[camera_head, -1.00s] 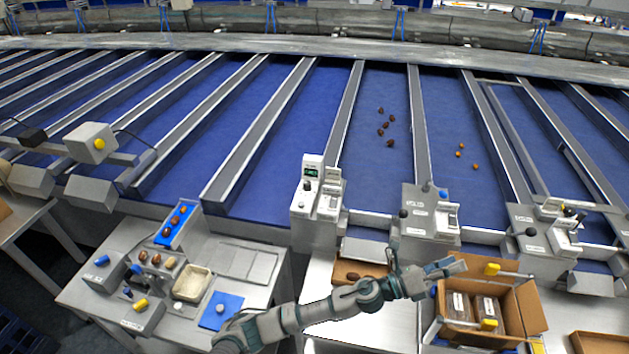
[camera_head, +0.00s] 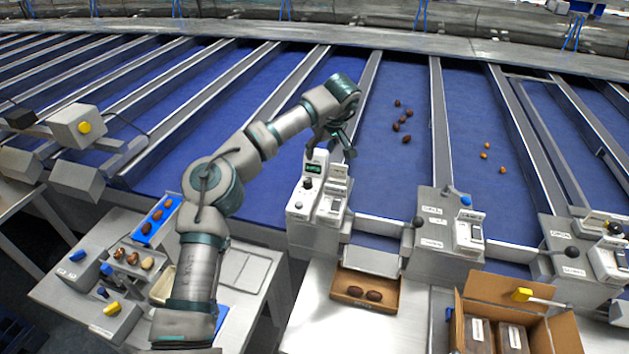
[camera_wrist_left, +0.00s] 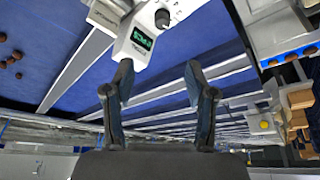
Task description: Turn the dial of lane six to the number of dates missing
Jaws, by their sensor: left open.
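A white control box (camera_head: 306,203) with a green display (camera_head: 315,168) and a dark dial (camera_head: 308,183) stands at the front of the lanes. In the left wrist view the lit display (camera_wrist_left: 142,40) and the dial (camera_wrist_left: 162,18) show beyond the fingers; its digits are too small to read surely. My left gripper (camera_head: 342,146) is just behind and right of the display in the head view. Its two fingers (camera_wrist_left: 158,82) are apart with nothing between them. An open brown box (camera_head: 365,308) holds two dark dates (camera_head: 374,295). My right gripper is not in view.
Several dark dates (camera_head: 403,120) lie on the blue lane right of the box, and orange ones (camera_head: 485,156) on another. A grey station (camera_head: 447,228) with a black knob (camera_head: 417,222) stands to the right. A carton (camera_head: 563,332) with packs is at lower right.

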